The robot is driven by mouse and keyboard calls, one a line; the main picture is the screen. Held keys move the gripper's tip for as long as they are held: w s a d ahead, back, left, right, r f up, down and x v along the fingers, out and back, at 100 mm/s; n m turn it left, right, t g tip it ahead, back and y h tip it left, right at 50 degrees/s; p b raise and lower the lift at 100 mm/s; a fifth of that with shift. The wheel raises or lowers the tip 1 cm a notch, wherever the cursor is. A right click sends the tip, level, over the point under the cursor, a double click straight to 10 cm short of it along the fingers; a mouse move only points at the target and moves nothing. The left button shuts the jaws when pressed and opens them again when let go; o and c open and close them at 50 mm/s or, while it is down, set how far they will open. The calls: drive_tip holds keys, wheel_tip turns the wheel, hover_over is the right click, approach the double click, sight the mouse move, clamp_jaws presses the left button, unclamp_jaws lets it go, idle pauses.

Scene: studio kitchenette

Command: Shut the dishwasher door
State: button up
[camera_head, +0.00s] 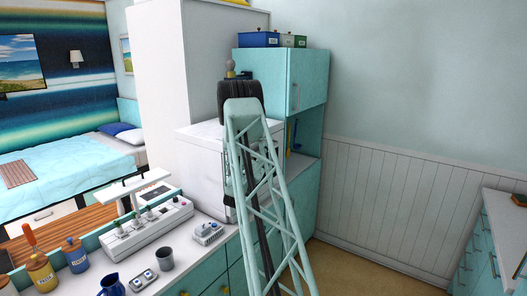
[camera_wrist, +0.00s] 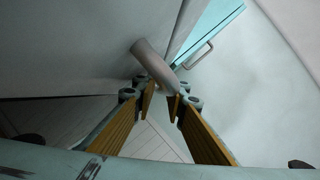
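A white box-shaped appliance (camera_head: 200,150), which looks like the dishwasher, stands at counter height beside the teal cabinet in the head view. My arm covers its right part, so I cannot tell there how far its door is open. In the wrist view a large pale grey panel (camera_wrist: 75,45), possibly its door, fills the upper left. A grey cylindrical bar (camera_wrist: 152,52), likely a handle, lies just beyond my fingertips. My gripper (camera_wrist: 166,95) is open, its orange-padded fingers apart with nothing clearly between them. Contact with the bar cannot be told. The fingers are hidden in the head view.
A teal cabinet (camera_head: 305,80) with a handle stands right of the appliance. Blue and green boxes (camera_head: 259,39) sit on top. The counter holds a white planter box (camera_head: 145,228), jars and a grey cup (camera_head: 164,257). Floor (camera_head: 350,270) at right is clear.

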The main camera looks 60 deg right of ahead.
drive_tip(key=shift+a, duration=0.15)
drive_tip(key=v, duration=1.1)
drive_tip(key=shift+a, duration=0.35)
drive_tip(key=shift+f, duration=0.1)
idle(0.5)
